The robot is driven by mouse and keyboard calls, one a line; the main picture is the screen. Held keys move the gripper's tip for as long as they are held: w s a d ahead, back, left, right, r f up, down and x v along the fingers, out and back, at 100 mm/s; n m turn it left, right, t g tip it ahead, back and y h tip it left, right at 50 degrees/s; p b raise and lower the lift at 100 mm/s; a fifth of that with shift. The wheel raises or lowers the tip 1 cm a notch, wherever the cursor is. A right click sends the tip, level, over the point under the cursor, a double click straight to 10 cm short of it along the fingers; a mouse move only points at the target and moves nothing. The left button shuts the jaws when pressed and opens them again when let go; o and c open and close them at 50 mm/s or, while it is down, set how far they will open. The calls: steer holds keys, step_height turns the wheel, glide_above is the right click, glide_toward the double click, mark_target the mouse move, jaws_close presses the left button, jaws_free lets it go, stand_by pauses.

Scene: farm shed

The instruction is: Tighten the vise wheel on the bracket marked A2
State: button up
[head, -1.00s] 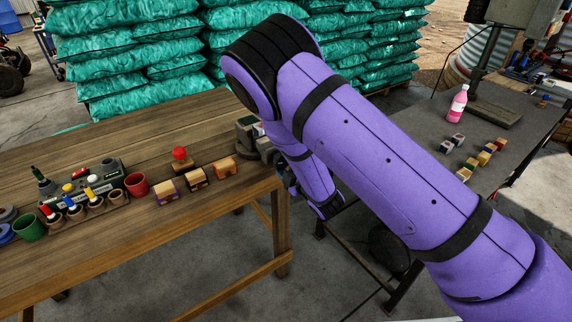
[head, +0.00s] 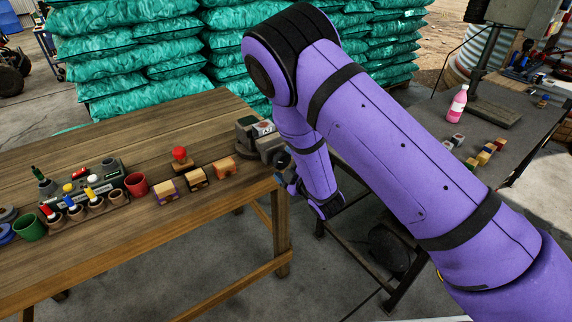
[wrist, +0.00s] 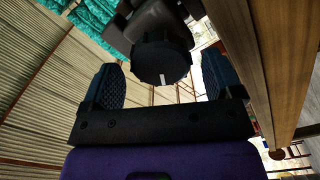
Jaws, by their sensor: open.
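The vise (head: 262,138) is a grey body at the right end of the wooden table, with a small white label on top whose marking is too small to read. In the wrist view its round black wheel (wrist: 161,62), with a white mark on its rim, faces my gripper. My gripper (wrist: 160,85) is open, with one blue padded finger on each side of the wheel. A gap shows between the wheel and each finger. In the head view my gripper (head: 287,170) is at the table end beside the vise, partly hidden by my arm.
The wooden table edge (wrist: 254,60) runs close to the right of my gripper. Several wooden blocks, a red cup (head: 137,184) and a rack of small pots stand on the table. A grey table (head: 520,125) with a pink bottle (head: 457,104) is to the right. Green sacks are stacked behind.

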steer(key=n, duration=0.3)
steer(key=shift+a, duration=0.1)
steer(key=n, duration=0.4)
steer(key=shift+n, duration=0.3)
steer(key=n, duration=1.4)
steer(key=shift+w, duration=0.1)
steer(key=n, duration=0.4)
steer(key=shift+f, duration=0.1)
steer(key=n, duration=0.4)
steer(key=shift+w, duration=0.1)
steer(key=shift+c, duration=0.2)
steer(key=c, duration=1)
